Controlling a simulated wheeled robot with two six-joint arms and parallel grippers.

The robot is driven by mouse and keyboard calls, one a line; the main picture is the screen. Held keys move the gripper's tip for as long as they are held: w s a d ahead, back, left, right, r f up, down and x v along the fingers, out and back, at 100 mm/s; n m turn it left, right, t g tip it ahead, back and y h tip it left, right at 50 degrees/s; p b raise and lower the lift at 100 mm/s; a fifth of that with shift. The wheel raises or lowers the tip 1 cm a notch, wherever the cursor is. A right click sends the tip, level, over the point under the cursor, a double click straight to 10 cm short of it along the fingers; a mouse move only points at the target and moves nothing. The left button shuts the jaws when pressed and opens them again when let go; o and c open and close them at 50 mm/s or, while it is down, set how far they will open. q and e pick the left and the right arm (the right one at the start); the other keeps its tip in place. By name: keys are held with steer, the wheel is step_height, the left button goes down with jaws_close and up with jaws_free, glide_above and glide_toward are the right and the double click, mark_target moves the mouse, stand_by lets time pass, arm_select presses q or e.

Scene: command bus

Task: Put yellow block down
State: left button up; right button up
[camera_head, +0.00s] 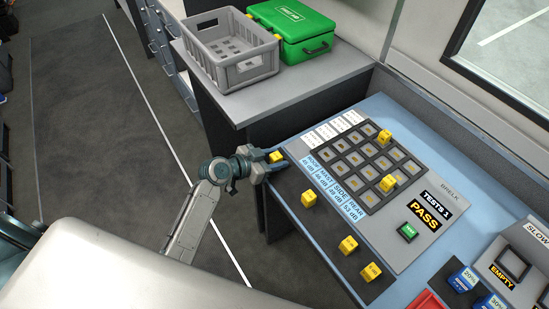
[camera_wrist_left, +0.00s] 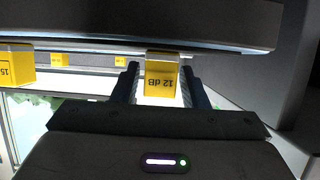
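A yellow block marked 12 dB (camera_wrist_left: 161,80) sits between the two fingers of my left gripper (camera_wrist_left: 160,84) in the left wrist view, with a finger pad close against each side. In the head view the same yellow block (camera_head: 276,156) shows at the tip of my left gripper (camera_head: 270,164), at the upper left end of the black strip (camera_head: 328,222) along the desk's front. I cannot tell whether the block rests on the strip or hangs just above it. My right gripper is not in view.
More yellow blocks (camera_head: 308,198) stand on the strip. Others sit in the grey grid panel (camera_head: 375,205). A green button (camera_head: 408,232) and PASS display lie right of it. A grey crate (camera_head: 225,70) and green case (camera_head: 292,50) stand on the side table behind. The strip has free room between blocks.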

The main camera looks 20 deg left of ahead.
mark_target(271, 161)
arm_select(q)
steer(key=shift+o, duration=0.6)
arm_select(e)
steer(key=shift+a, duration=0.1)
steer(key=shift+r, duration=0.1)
arm_select(q)
steer(key=shift+r+p, duration=0.1)
steer(key=shift+p, duration=0.2)
steer(key=b+v, duration=0.2)
steer(key=v, duration=0.1)
steer(key=f+b+v, duration=0.1)
steer(key=v, duration=0.1)
steer(key=shift+s+a, duration=0.2)
steer(key=shift+a, duration=0.2)
steer(key=shift+r+b+v, duration=0.2)
steer(key=shift+v, duration=1.15)
steer(key=shift+r+b+v, duration=0.15)
steer(key=shift+b+v, duration=0.05)
steer(key=shift+v, duration=1.15)
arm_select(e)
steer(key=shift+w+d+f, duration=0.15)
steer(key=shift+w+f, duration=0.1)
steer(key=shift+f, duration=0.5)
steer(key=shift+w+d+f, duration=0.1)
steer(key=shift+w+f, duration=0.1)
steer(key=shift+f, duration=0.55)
arm_select(q)
steer(key=shift+w+d, duration=0.1)
